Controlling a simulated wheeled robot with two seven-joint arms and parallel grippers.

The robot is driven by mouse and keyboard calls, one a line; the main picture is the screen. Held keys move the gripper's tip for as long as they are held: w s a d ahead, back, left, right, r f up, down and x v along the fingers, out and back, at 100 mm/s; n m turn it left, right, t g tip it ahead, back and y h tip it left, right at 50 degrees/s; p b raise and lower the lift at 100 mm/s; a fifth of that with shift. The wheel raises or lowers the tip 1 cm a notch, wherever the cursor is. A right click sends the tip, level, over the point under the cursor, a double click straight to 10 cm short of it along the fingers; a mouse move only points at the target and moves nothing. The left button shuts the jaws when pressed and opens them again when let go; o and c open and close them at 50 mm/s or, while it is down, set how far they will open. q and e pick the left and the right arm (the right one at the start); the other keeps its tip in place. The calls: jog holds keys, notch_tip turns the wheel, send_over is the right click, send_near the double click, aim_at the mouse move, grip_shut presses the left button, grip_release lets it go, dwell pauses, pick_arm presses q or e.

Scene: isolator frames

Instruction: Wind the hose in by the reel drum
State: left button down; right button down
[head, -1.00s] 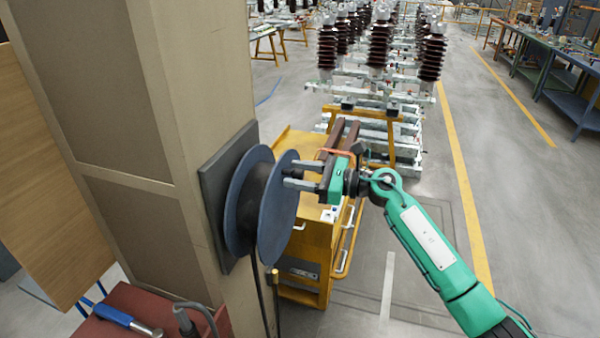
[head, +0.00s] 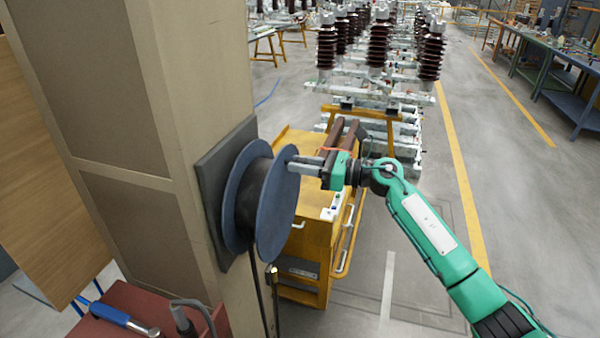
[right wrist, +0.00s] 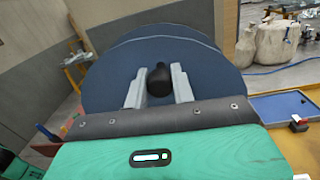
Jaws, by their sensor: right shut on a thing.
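The reel drum has blue-grey round flanges (head: 278,205) and is fixed to a grey plate on the beige pillar. Dark hose (head: 249,200) lies around the core between the flanges, and a dark length hangs below. A brass-coloured end (head: 272,269) shows beside it. My right gripper (head: 292,164) reaches the outer flange near its upper right rim. In the right wrist view, its two fingers (right wrist: 158,73) close on a black knob (right wrist: 160,82) standing out from the flange. In the head view the knob is hidden. My left gripper is not in view.
A yellow cabinet (head: 310,238) stands close behind the drum, below my right arm. A red box or bench top (head: 105,310) with a blue-handled tool (head: 118,318) is at lower left. Racks of brown insulators (head: 379,45) stand behind.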

jog(key=w+d+f+m+b, duration=0.25)
jog(key=w+m+b, duration=0.2)
jog(key=m, duration=0.25)
jog(key=m+t, duration=0.1)
jog(key=m, duration=1)
send_over(291, 216)
jog(key=w+d, duration=0.4)
jog(key=d, duration=0.2)
notch_tip(291, 216, down, 10)
jog(key=shift+a+f, duration=0.15)
jog(key=f+m+p, duration=0.1)
jog(key=m, duration=0.1)
jog(key=s+f+m, duration=0.1)
jog(key=f, duration=0.1)
jog(key=s+f+m+p, duration=0.1)
jog(key=m, duration=0.1)
jog(key=shift+s+a+f+m+p, duration=0.1)
jog(key=shift+a+f+m+p, duration=0.2)
jog(key=shift+a, duration=0.05)
jog(key=shift+s+a+f+m+p, duration=0.25)
jog(key=shift+s+f+m+p, duration=0.55)
jog(key=shift+m, duration=0.35)
jog(key=shift+s+a+f+m+p, duration=0.25)
jog(key=shift+s+f+m+p, duration=0.55)
jog(key=shift+m, duration=0.35)
jog(key=c, duration=1.2)
grip_release()
jog(key=shift+w, duration=0.1)
jog(key=shift+o, duration=0.2)
